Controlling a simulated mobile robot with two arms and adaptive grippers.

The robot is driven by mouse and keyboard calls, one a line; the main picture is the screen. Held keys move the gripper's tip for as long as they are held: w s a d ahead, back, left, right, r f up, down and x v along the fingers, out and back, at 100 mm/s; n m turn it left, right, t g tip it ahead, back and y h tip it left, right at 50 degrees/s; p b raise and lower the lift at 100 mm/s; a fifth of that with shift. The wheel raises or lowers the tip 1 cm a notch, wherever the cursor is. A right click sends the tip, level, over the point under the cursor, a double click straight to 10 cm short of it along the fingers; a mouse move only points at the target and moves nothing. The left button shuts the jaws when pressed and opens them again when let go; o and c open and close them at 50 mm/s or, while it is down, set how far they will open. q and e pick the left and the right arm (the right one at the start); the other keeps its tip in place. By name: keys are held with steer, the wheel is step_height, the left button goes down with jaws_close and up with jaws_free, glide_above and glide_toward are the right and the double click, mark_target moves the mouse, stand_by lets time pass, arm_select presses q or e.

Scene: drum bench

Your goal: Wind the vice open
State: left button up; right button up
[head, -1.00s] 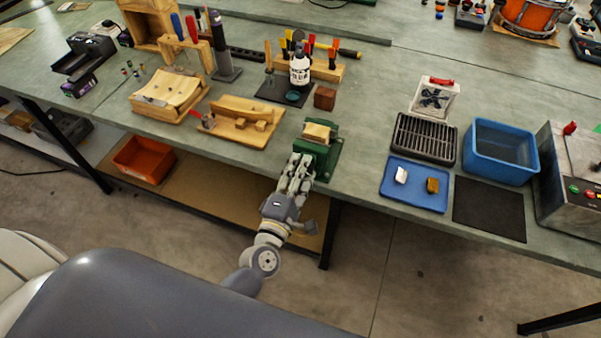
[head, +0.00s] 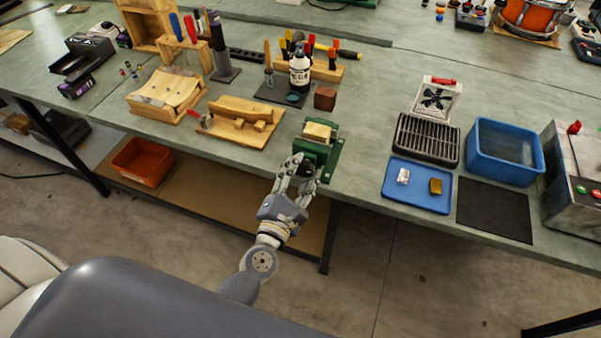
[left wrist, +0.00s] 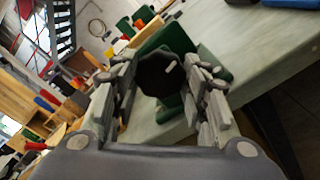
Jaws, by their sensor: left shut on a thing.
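The green vice (head: 331,152) stands at the front edge of the bench, with a pale wooden block (head: 317,131) in its jaws. In the left wrist view the vice (left wrist: 172,38) lies beyond my fingers. A dark, many-sided knob (left wrist: 158,76) with a pale mark sits between the two fingers of my left gripper (left wrist: 162,90), which is shut on it. The fingers mostly hide the knob in the head view. My right gripper is not in view.
A wooden fixture (head: 232,123) with a red-handled clamp stands left of the vice. A blue tray (head: 417,188) with two small pieces, a black rack (head: 427,140) and a blue bin (head: 502,150) are to the right. Bare bench lies between the vice and the tray.

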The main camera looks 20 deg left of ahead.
arm_select(q)
steer(key=shift+w+r, duration=0.15)
steer(key=shift+r, duration=0.15)
steer(key=o, duration=1)
steer(key=shift+c, duration=0.2)
steer(key=shift+o, duration=0.6)
steer(key=shift+w+f, duration=0.1)
steer(key=shift+f, duration=0.15)
steer(key=s, duration=1.2)
steer(key=shift+a, duration=0.2)
